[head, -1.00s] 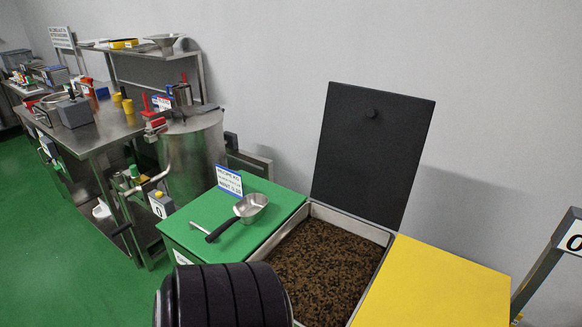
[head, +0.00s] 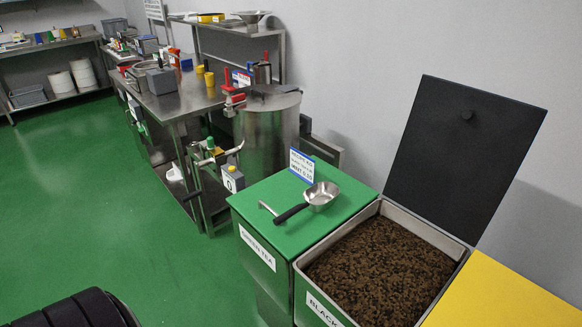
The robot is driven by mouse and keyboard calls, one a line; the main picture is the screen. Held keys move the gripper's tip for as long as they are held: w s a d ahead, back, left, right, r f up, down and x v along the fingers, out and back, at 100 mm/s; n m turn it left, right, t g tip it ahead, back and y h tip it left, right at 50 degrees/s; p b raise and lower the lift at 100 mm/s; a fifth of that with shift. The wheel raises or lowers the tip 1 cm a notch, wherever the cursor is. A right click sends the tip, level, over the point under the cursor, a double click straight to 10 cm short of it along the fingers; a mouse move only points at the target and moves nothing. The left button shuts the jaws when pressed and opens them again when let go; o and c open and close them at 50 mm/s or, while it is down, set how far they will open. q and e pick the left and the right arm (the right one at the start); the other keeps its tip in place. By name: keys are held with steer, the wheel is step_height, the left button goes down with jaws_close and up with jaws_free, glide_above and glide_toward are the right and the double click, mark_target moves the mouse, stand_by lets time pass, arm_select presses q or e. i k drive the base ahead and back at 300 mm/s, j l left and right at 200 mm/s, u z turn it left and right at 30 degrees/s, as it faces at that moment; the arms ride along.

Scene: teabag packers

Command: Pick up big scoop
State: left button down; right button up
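The big scoop (head: 321,195) is a metal scoop with a black handle (head: 291,214). It lies on the green lid (head: 262,209) of the bin labelled green tea, in front of a small sign (head: 301,165). A thin light metal hook-shaped piece (head: 266,208) shows on the lid beside the handle. Neither gripper is in view. Only a dark, ribbed part of my own body shows at the bottom left, well apart from the scoop.
The open bin of dark tea (head: 381,267) stands right of the green lid, its black lid (head: 464,155) raised behind. A yellow lid (head: 506,296) is further right. A steel drum (head: 268,135) and workbench (head: 180,98) stand behind. Green floor (head: 100,215) is clear at left.

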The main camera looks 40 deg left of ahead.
mark_target(319, 198)
steer(key=u, duration=1)
